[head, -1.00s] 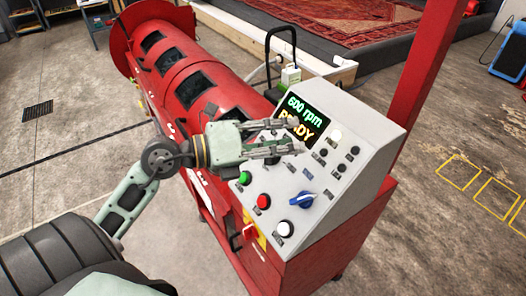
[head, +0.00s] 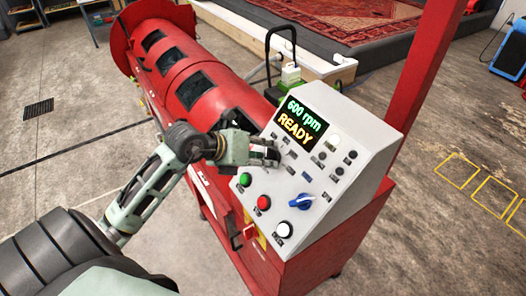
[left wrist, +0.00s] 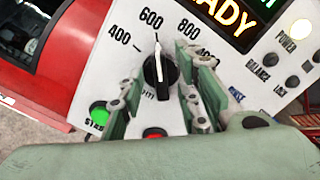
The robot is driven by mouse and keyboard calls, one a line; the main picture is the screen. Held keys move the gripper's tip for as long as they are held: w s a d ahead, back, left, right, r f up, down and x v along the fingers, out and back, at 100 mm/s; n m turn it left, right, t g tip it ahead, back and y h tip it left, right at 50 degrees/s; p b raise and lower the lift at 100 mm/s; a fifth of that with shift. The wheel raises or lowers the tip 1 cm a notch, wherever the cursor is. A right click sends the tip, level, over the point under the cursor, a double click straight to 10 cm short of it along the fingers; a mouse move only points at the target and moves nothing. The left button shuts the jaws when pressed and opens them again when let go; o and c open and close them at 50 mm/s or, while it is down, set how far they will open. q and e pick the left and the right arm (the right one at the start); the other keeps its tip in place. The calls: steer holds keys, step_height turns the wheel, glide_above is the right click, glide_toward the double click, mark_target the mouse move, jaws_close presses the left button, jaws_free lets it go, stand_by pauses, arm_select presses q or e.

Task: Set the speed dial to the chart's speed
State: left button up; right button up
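The speed dial (left wrist: 160,72) is a black knob with a white pointer, seen in the left wrist view. Its pointer is up near the 600 mark, with 400 to the left and 800 to the right. My left gripper (left wrist: 168,85) is open, with one finger on each side of the knob; I cannot tell whether they touch it. In the head view my left gripper (head: 265,155) is at the panel's left side and hides the dial. The display (head: 302,120) reads 600 rpm and READY. No chart is recognisable. My right gripper is not in view.
The sloped white panel (head: 345,120) also carries a green button (head: 244,179), a red button (head: 263,202), a blue knob (head: 302,201), a white button (head: 284,229) and several small black ones. A red post (head: 425,75) rises behind it. The red drum (head: 205,85) lies to the left.

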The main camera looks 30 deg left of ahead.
arm_select(q)
steer(key=shift+w, duration=0.1)
steer(key=shift+c, duration=0.5)
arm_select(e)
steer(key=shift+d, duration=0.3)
arm_select(q)
steer(key=shift+d, duration=0.1)
jaws_close()
steer(key=shift+f+m+b, duration=0.2)
steer(key=shift+m+b, duration=0.2)
steer(key=shift+b, duration=0.35)
steer(key=m+b, duration=0.5)
steer(key=b, duration=0.3)
steer(key=shift+f+m, duration=0.1)
steer(key=shift+m, duration=0.2)
steer(key=shift+r+m+b, duration=0.2)
steer(key=shift+m+b, duration=0.6)
steer(key=shift+b, duration=0.5)
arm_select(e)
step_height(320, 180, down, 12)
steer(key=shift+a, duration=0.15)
